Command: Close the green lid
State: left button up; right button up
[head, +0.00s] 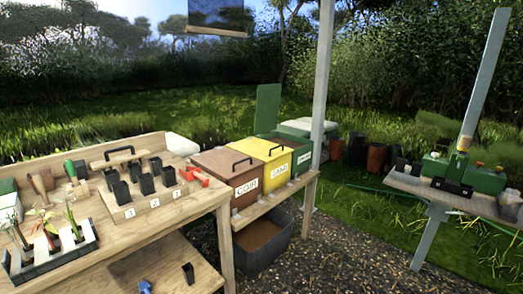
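The green lid (268,108) stands upright, raised behind the yellow bin. The green bin (304,159) is at the right end of the row of bins and has a pale label on its front. Neither of my grippers is in view.
The brown COIR bin (228,173) and the yellow SAND bin (272,152) have handled lids, both shut. A grey post (323,75) rises beside the green bin. A potting bench (185,207) with pots stands left. Gravel (330,240) lies open in front.

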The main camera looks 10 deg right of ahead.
aim_at(268, 96)
jog(key=i+l+z, duration=0.25)
jog(key=i+l, duration=0.75)
